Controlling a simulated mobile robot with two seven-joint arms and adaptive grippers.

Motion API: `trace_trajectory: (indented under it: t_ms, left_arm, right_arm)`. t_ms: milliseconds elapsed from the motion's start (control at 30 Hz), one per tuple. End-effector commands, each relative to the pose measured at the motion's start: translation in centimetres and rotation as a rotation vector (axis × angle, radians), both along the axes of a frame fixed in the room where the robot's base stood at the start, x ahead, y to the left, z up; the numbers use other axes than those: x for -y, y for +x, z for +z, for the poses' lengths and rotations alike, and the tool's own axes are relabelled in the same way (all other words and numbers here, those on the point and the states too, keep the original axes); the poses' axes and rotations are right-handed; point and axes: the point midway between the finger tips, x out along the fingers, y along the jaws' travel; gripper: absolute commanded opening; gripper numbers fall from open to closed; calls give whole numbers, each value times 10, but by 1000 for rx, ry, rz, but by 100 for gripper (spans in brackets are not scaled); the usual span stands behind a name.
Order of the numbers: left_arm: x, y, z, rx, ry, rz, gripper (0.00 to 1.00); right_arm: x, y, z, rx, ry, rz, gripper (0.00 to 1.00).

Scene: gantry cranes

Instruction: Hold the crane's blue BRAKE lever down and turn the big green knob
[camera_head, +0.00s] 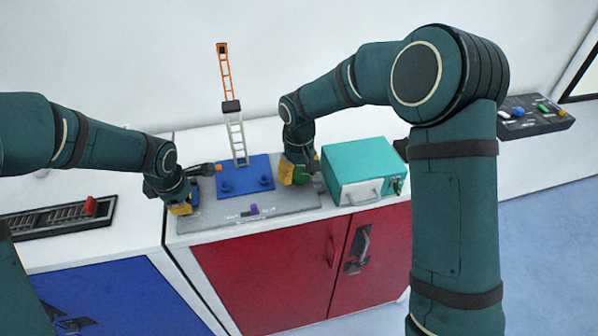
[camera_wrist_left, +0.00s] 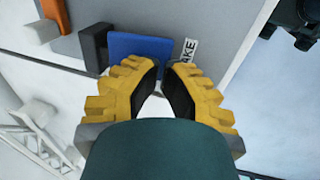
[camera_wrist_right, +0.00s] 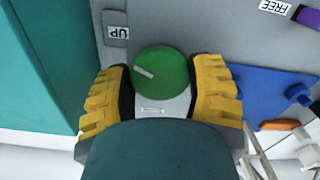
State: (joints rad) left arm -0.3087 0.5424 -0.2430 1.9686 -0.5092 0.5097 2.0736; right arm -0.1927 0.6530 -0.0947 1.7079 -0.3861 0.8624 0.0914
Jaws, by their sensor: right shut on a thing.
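The grey crane panel (camera_head: 225,216) lies on the counter, with a crane on a blue base (camera_head: 247,182). My right gripper (camera_head: 298,172) has its yellow fingers on either side of the round green knob (camera_wrist_right: 162,74) and is shut on it. The knob's white mark is slanted, and an UP label (camera_wrist_right: 116,33) is beside it. My left gripper (camera_wrist_left: 160,68) has its fingertips nearly together at the blue lever (camera_wrist_left: 141,47), beside the partly hidden BRAKE label (camera_wrist_left: 188,50). I cannot tell whether the tips touch the lever. The left fingers also show in the head view (camera_head: 181,209).
A teal box (camera_head: 362,168) stands just right of the knob. The crane's tall ladder-like boom (camera_head: 236,130) rises between my arms. A small purple lever (camera_head: 254,209) is at the panel's front, with a FREE label (camera_wrist_right: 274,6). A black rail (camera_head: 60,218) lies left.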

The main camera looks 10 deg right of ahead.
Motion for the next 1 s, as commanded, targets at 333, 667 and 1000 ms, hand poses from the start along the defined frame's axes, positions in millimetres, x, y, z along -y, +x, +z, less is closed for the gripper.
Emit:
trace_trajectory:
  t_ms: [333,667,1000]
  left_arm:
    - [0,0,0,-1,0,0,0]
    - [0,0,0,-1,0,0,0]
    - [0,0,0,-1,0,0,0]
  right_arm:
    - [0,-1,0,-2,-1,-45,21]
    - [0,-1,-1,-3,-1,-45,73]
    - [0,0,0,-1,0,-43,89]
